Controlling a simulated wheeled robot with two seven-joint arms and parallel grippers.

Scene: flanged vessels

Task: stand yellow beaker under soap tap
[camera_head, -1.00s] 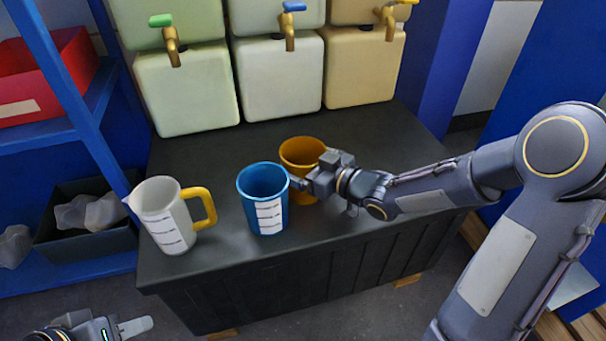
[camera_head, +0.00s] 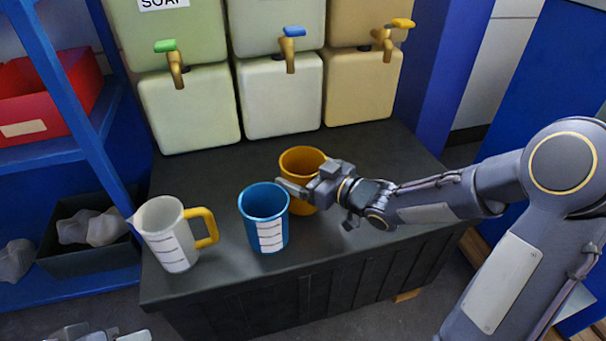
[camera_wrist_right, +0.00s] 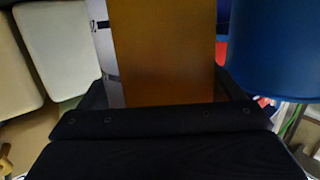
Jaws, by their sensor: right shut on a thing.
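The yellow beaker (camera_head: 303,163) stands on the dark bench top, partly behind the blue beaker and my right gripper. In the right wrist view, its amber wall (camera_wrist_right: 165,50) fills the middle between the fingers, with a pale marked strip at its left. My right gripper (camera_head: 298,190) is shut on the yellow beaker from the right. The soap tap (camera_head: 175,68) has a green handle and sticks out at the back left, below the SOAP label (camera_head: 163,3). My left gripper (camera_head: 98,333) shows only partly at the bottom left edge; its jaws are unclear.
A blue beaker (camera_head: 265,220) stands close in front of the yellow one, to its left. A white jug with a yellow handle (camera_head: 170,237) stands at the front left. Blue-handled (camera_head: 290,50) and yellow-handled taps (camera_head: 388,42) are farther right. Bench below the soap tap is clear.

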